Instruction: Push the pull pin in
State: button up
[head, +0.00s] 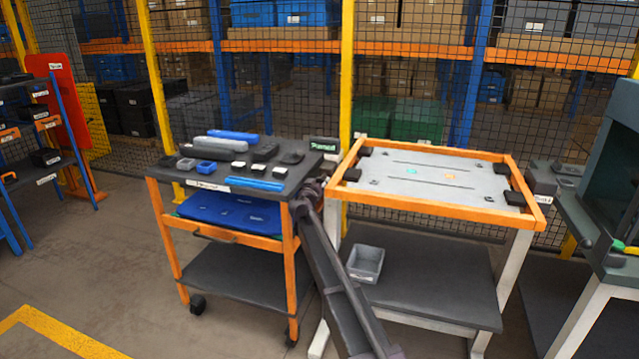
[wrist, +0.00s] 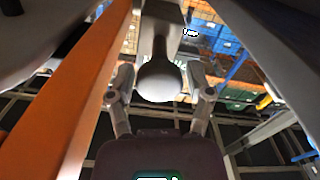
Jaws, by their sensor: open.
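My gripper (wrist: 162,78) is open, with one finger on each side of the knob. Small gaps show between the fingers and the knob. Whether the palm touches the knob's end I cannot tell. In the head view my gripper (head: 311,188) is between the orange cart and the orange-rimmed table; the pin is not clearly seen there, and my arm covers that spot.
The cart (head: 222,182) with blue and grey parts stands left of my arm, and the table's orange rim (head: 440,209) is at the right. An orange post (wrist: 75,95) is close on the left in the wrist view. A grey bin (head: 366,262) sits on the table's lower shelf.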

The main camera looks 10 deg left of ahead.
jog(key=shift+s, duration=0.15)
jog(key=v, duration=1.1)
jog(key=shift+s, duration=0.35)
jog(key=shift+a, duration=0.1)
jog(key=s+d+f+m+g+h, duration=0.1)
jog(key=s+d+f+g, duration=0.3)
jog(key=d, duration=0.5)
jog(key=s+d+f+m+g+h, duration=0.1)
jog(key=s+d+f+g, duration=0.25)
jog(key=s+d, duration=0.4)
jog(key=s+d+f+m+g+h, duration=0.1)
jog(key=s+d+f+g, duration=0.25)
jog(key=d, duration=0.75)
jog(key=s+d+f+n+g+y, duration=0.1)
jog(key=s+d+f+g+y, duration=0.25)
jog(key=s, duration=0.75)
jog(key=s+d+f+n+g+y, duration=0.1)
jog(key=s+d+f+g+y, duration=0.2)
jog(key=s, duration=0.9)
notch_tip(320, 180, up, 17)
jog(key=a+p, duration=0.1)
jog(key=p, duration=1.6)
jog(key=shift+w+a+f, duration=0.2)
jog(key=shift+w+f, duration=0.05)
jog(key=shift+w, duration=0.05)
